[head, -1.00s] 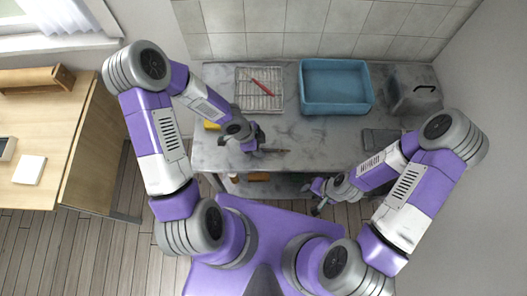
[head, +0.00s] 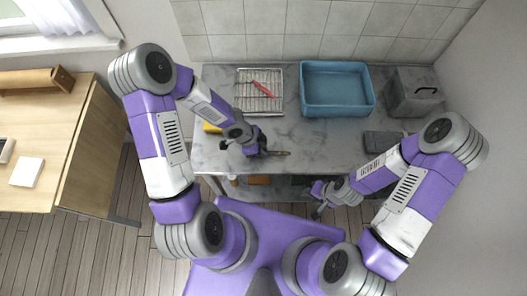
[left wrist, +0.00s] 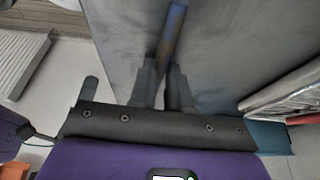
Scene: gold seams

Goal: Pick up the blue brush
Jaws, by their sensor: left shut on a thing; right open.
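The blue brush shows in the left wrist view (left wrist: 174,30) as a narrow blue and brownish bar between the finger ends. In the head view only its brownish end (head: 279,153) shows, pointing right from the fingers. My left gripper (head: 260,146) is shut on the brush over the front part of the grey counter; its fingers also show in the left wrist view (left wrist: 165,82). I cannot tell how far the brush is above the counter. My right gripper (head: 319,203) is open and empty in front of the counter's front edge.
On the counter (head: 312,138) stand a wire rack (head: 250,101) with a red object (head: 265,88), a blue basin (head: 337,107), a grey box with a handle (head: 411,94) and a dark grey block (head: 383,142). A yellow object (head: 211,128) lies at left. The counter's middle is clear.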

